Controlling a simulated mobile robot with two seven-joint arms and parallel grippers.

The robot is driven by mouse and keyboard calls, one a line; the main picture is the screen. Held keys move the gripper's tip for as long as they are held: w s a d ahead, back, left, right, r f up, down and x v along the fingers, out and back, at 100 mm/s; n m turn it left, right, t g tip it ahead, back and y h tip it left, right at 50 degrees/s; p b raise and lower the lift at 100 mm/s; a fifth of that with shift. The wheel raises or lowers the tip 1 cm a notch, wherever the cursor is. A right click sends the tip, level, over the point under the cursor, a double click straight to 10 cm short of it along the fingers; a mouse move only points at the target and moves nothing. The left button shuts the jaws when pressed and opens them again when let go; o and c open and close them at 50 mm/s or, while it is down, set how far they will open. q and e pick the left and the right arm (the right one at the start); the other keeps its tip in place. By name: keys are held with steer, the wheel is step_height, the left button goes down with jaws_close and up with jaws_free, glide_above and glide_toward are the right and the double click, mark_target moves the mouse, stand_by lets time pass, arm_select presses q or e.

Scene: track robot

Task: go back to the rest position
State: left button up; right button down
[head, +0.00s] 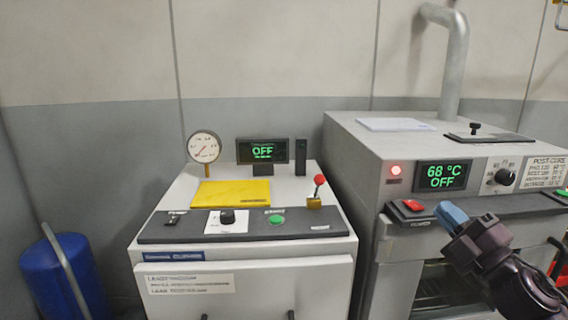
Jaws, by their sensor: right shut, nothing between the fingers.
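My right gripper (452,217) is dark with blue-grey fingertips and comes in from the lower right. It is shut and empty. My left gripper is not in view.
A grey cabinet (180,257) stands at centre left, with a gauge (204,147), an "OFF" display (262,151), a yellow plate (231,193) and a red-knobbed lever (319,181). The oven display (441,176) reads 68 °C OFF. A blue drum (70,280) stands at left.

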steer(key=s+d+f+m+g+h, duration=0.1)
steer(key=s+f+m+g+h, duration=0.15)
steer(key=f+m+h, duration=0.75)
steer(key=s+d+f+m+g, duration=0.25)
steer(key=f+m, duration=0.35)
steer(key=f, duration=1)
steer(key=s+a+f+m+g, duration=0.2)
steer(key=s+f, duration=0.6)
steer(key=s, duration=0.1)
steer(key=s+a+f+m+g+h, duration=0.1)
steer(key=s+a+f+m, duration=0.2)
steer(key=s+f, duration=0.5)
steer(key=shift+s+f+g, duration=0.3)
steer(key=shift+s+g, duration=0.1)
steer(key=shift+s, duration=0.2)
steer(key=c, duration=1.8)
jaws_free()
steer(key=shift+c, duration=0.2)
